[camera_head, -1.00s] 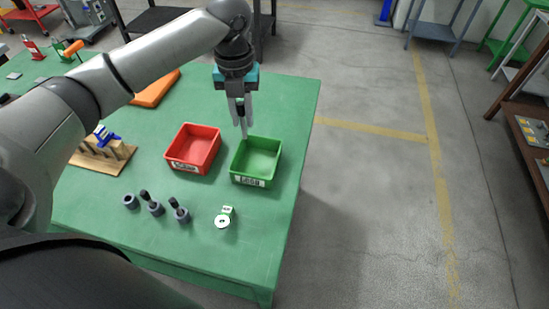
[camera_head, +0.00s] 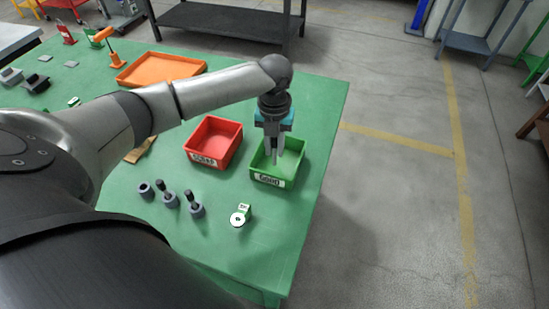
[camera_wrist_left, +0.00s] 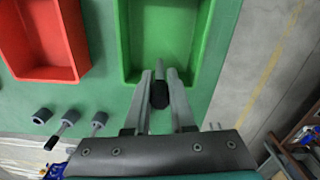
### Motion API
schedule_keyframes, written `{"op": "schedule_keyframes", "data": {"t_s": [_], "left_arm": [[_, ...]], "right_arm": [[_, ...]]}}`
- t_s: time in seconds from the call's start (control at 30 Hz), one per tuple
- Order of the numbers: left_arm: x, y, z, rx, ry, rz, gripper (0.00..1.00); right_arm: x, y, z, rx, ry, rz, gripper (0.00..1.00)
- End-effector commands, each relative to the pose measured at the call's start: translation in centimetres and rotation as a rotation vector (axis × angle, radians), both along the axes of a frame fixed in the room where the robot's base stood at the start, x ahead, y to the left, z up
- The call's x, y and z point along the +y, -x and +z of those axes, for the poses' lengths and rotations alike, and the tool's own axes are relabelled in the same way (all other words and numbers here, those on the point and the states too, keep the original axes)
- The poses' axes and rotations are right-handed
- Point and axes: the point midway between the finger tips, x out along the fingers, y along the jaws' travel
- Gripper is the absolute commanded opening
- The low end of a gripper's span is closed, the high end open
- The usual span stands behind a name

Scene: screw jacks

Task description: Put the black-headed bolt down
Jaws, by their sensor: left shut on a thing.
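My left gripper (camera_head: 275,158) points down over the green bin (camera_head: 270,181) labelled "Good". It is shut on the black-headed bolt, whose black head (camera_wrist_left: 159,94) shows between the fingers in the left wrist view. The bolt's grey shank (camera_wrist_left: 173,76) points away from that camera, toward the bin. In the head view the fingertips appear within the bin's outline; I cannot tell how far the bolt is from the floor. The green bin's inside looks empty in the wrist view (camera_wrist_left: 123,45). My right gripper is not in view.
A red bin (camera_head: 207,160) stands just left of the green one. Several grey cylindrical parts (camera_head: 196,210), some with black-headed bolts, stand in front. A small white-and-green item (camera_head: 238,218) lies near the table's right edge. An orange tray (camera_head: 160,70) is at the back.

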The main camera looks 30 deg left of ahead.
Motion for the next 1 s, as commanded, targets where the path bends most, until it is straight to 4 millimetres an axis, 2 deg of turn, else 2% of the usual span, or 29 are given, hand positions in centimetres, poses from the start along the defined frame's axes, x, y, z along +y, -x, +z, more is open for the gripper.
{"op": "schedule_keyframes", "data": {"t_s": [0.33, 0.7, 0.73, 1.0], "left_arm": [[-0.1, 0.1, -4.3, 0.001, 0.0, 0.0, 0.0], [0.0, 0.0, -4.6, 0.0, 0.0, 0.0, 0.0], [0.0, 0.0, -4.7, 0.0, 0.0, 0.0, 0.23], [0.0, 0.0, -4.6, 0.0, 0.0, 0.0, 0.52]], "right_arm": [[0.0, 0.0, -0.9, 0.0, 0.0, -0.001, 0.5], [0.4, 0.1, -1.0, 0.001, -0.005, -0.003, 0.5], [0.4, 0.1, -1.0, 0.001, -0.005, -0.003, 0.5], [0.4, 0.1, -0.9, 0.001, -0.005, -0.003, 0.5]]}}
